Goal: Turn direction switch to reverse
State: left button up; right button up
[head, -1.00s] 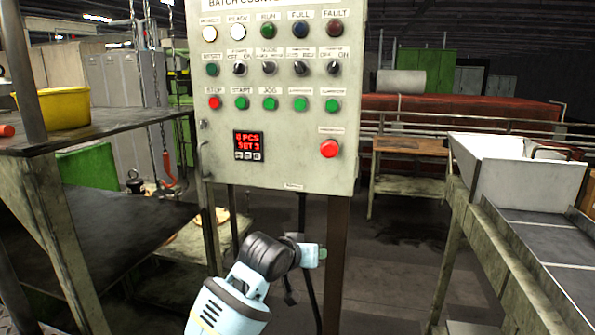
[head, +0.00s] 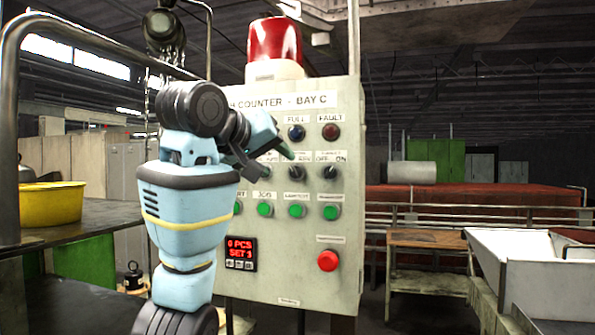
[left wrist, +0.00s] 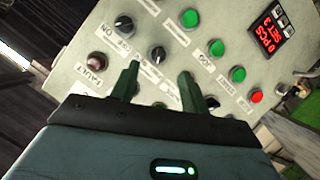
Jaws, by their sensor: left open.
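The direction switch (head: 298,172) is a small black knob on the pale control panel. It sits in the switch row, under the blue FULL lamp and left of the OFF-ON switch. Its pointer seems to lean up and left, toward the first label word. In the left wrist view the direction switch (left wrist: 156,53) shows beyond and between the two fingertips. My left gripper (head: 288,157) is open and empty in front of the panel, up and left of the knob; its fingers (left wrist: 158,80) point at the switch row. I cannot tell any contact. My right gripper is out of view.
The OFF-ON switch (head: 330,172) stands close on the right. Green buttons (head: 297,210) lie just below, and a red button (head: 327,261) is lower right. A red beacon (head: 274,45) tops the panel. A yellow tub (head: 52,203) stands on the left table.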

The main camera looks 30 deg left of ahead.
aim_at(293, 171)
pick_arm(q)
jog(key=shift+r+x, duration=0.1)
jog(key=shift+x, duration=1.65)
jog(key=shift+r+x, duration=0.15)
jog(key=shift+x, duration=1.6)
jog(key=c, duration=1)
